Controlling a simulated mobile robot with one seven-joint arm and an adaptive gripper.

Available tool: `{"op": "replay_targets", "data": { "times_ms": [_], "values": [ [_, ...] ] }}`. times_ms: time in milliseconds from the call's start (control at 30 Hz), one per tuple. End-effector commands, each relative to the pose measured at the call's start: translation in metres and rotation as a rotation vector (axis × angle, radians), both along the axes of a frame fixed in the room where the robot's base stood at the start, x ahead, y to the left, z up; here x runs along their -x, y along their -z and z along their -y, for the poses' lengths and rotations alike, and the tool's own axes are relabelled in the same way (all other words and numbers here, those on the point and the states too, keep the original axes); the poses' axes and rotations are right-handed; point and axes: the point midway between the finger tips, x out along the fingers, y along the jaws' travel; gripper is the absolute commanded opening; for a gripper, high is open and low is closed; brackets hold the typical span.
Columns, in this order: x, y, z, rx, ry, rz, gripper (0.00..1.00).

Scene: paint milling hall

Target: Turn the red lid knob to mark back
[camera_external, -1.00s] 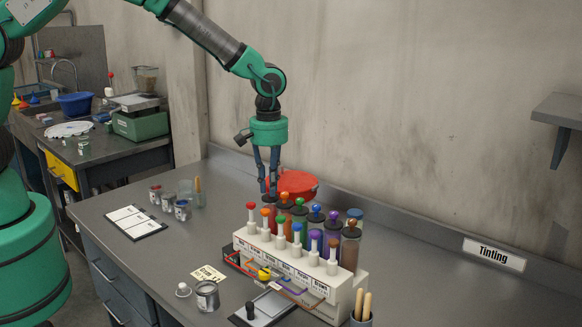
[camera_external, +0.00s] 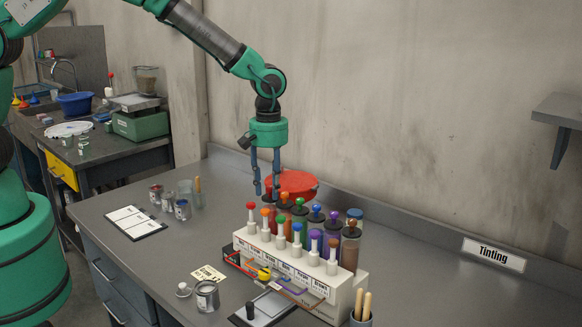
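My gripper (camera_external: 266,194) points straight down over the back left end of the row of tinting canisters. Its two fingers are spread apart. The leftmost canister lies between and below the fingertips, and its red lid knob cannot be made out clearly there. Neither the knob's pointing direction nor any mark can be read. The other lid knobs show to the right: orange (camera_external: 285,197), green (camera_external: 299,202), blue (camera_external: 316,208), purple (camera_external: 333,215) and brown (camera_external: 352,224).
A red round disc (camera_external: 292,182) stands close behind the gripper. White pumps with coloured tops, one red (camera_external: 251,205), stand in front on the dispenser (camera_external: 345,298). A cup with wooden sticks (camera_external: 361,318) is at its right end.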

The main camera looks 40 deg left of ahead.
Motion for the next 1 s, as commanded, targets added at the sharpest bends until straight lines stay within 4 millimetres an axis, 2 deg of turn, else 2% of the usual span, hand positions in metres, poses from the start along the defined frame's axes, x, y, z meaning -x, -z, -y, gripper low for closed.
{"op": "replay_targets", "data": {
  "times_ms": [467,667,1000],
  "values": [
    [-0.003,-0.009,-0.001,0.001,-0.001,0.005,0.36],
    [-0.004,-0.031,-0.001,0.002,-0.001,0.006,0.36],
    [-0.003,-0.086,-0.001,0.002,-0.001,0.005,0.36]
  ]
}}
